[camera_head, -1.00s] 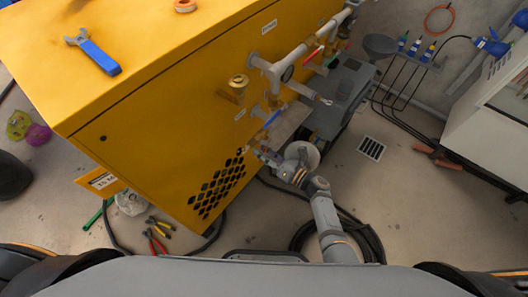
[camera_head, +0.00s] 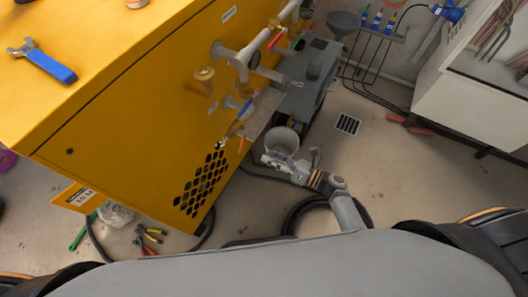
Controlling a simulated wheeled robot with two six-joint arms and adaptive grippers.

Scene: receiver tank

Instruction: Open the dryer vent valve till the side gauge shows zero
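The yellow machine (camera_head: 150,110) fills the left. Grey pipework with valves and fittings runs along its right side. A valve with a blue handle (camera_head: 245,107) sits low on this pipework, and a red handle (camera_head: 275,39) is higher up. Which one is the dryer vent valve I cannot tell. A round gauge-like part (camera_head: 254,61) is on the pipe, its face too oblique to read. My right gripper (camera_head: 268,160) is below and right of the blue-handled valve, apart from it, in front of a pale bucket (camera_head: 282,143). Its fingers are too small to judge. My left gripper is out of view.
A grey unit (camera_head: 312,85) stands behind the bucket. A floor grate (camera_head: 347,124), black hose coils (camera_head: 300,213) and pliers (camera_head: 148,237) lie on the floor. A blue-handled wrench (camera_head: 45,62) lies on the machine top. A white cabinet (camera_head: 460,95) stands at right.

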